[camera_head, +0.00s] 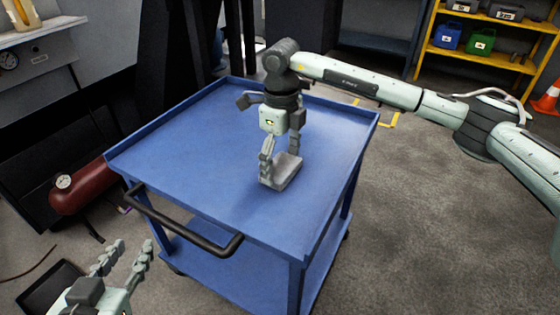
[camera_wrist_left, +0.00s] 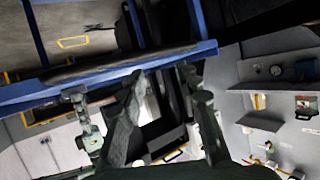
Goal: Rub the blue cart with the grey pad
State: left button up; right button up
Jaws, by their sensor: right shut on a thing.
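The blue cart (camera_head: 190,150) stands in the middle of the head view, with a raised rim and a black handle (camera_head: 180,222) at its near left side. My right gripper (camera_head: 281,160) points down over the right part of the cart top and is shut on the grey pad (camera_head: 289,174). The pad is at or just above the cart top; I cannot tell if it touches. My left gripper (camera_head: 132,246) is open and empty, low at the left, in front of the cart and apart from it. In the left wrist view, a blue cart edge (camera_wrist_left: 205,48) shows beyond its fingers.
A dark red cylinder (camera_head: 84,190) with a gauge lies left of the cart. A yellow shelf (camera_head: 478,56) with a blue and a green container (camera_head: 481,41) stands at the back right, near an orange cone (camera_head: 547,98). The rest of the cart top is clear.

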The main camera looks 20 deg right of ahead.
jog(key=shift+s+r, duration=0.1)
jog(key=shift+r, duration=0.85)
jog(key=shift+r+p, duration=0.5)
jog(key=shift+r, duration=0.05)
jog(key=shift+r+p, duration=0.35)
jog(key=shift+r, duration=0.2)
jog(key=shift+r+p, duration=0.55)
jog(key=shift+r, duration=0.4)
jog(key=shift+r+p, duration=0.55)
jog(key=shift+r, duration=0.4)
pick_arm(q)
jog(key=s+a+f+n+g+y, duration=0.1)
jog(key=s+a+f+g+y, duration=0.1)
jog(key=s+a+f+g, duration=0.3)
jog(key=s+a+f+g+y, duration=0.3)
jog(key=s+a+f+g, duration=0.1)
jog(key=s+a, duration=0.5)
jog(key=shift+s+a+f+n+g, duration=0.25)
jog(key=shift+a+f+n+g, duration=0.15)
jog(key=shift+f, duration=0.3)
